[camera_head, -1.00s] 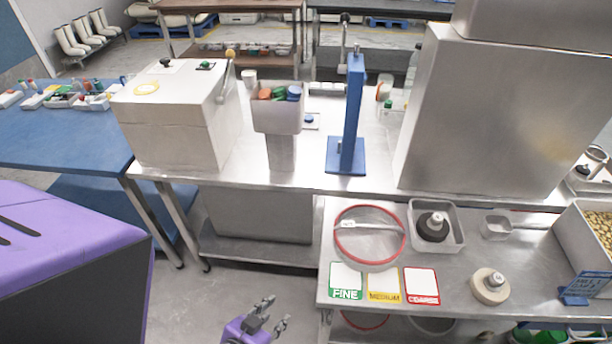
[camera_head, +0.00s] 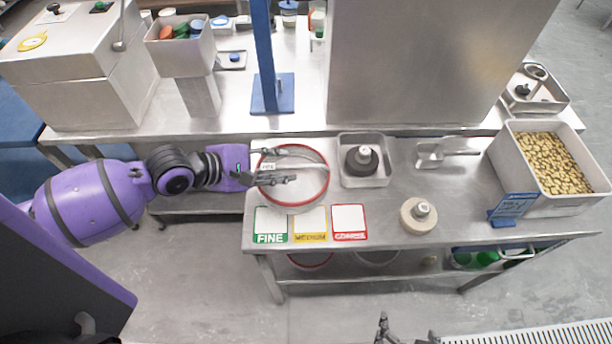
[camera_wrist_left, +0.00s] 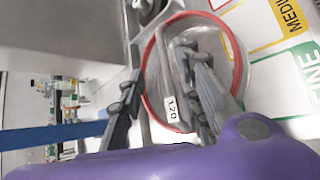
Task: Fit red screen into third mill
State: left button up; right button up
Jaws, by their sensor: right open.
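The red screen (camera_head: 326,186), a round sieve with a red rim and a bar with a small label across it, lies on the lower steel table. My left gripper (camera_head: 290,166) is over it, its fingers apart on either side of the labelled bar. The left wrist view shows the red rim (camera_wrist_left: 238,60) and the spread fingers (camera_wrist_left: 162,75); I cannot tell whether they touch the bar. My right gripper (camera_head: 405,330) is open and empty at the bottom edge. I cannot identify the third mill in these views.
Fine, medium and coarse cards (camera_head: 310,224) lie in front of the screen. A tray (camera_head: 364,181) with a dark weight, a pale round weight (camera_head: 418,215), a scoop (camera_head: 445,150) and a bean bin (camera_head: 502,172) stand to the right. A blue post (camera_head: 265,60) rises behind.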

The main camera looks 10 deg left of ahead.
aim_at(301, 166)
pick_arm(q)
jog(key=shift+w+d+f+n, duration=0.1)
jog(key=shift+d+f+n, duration=0.3)
jog(key=shift+f, duration=0.1)
jog(key=x, duration=0.7)
jog(key=shift+d, duration=0.2)
jog(key=shift+c, duration=0.4)
grip_shut()
jog(key=shift+r, duration=0.1)
